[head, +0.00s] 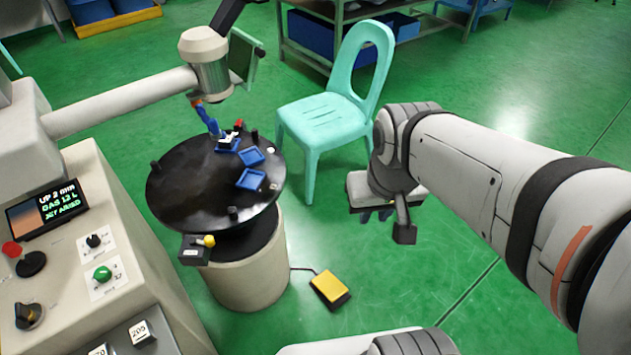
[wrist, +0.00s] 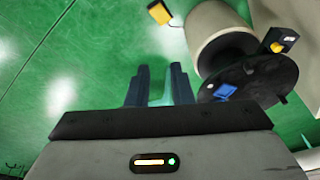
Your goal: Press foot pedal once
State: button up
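The foot pedal (head: 329,286) is a yellow plate on a dark base. It lies on the green floor in front of the round table's pedestal, with a cable leading toward the pedestal. In the wrist view the pedal (wrist: 160,12) shows at the top edge, partly cut off. My gripper (head: 376,214) is in the air to the right of the table and beyond the pedal in the head view, apart from it. In the wrist view its two dark fingers (wrist: 158,68) stand apart with a gap between them, holding nothing.
A round black table (head: 180,195) on a beige pedestal (head: 250,275) carries blue trays. A control box with a yellow knob (head: 208,241) juts from its front. A turquoise chair (head: 325,120) stands behind. A control console (head: 110,230) is at left. Floor right of the pedal is clear.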

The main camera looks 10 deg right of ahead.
grip_shut()
dwell(1.2)
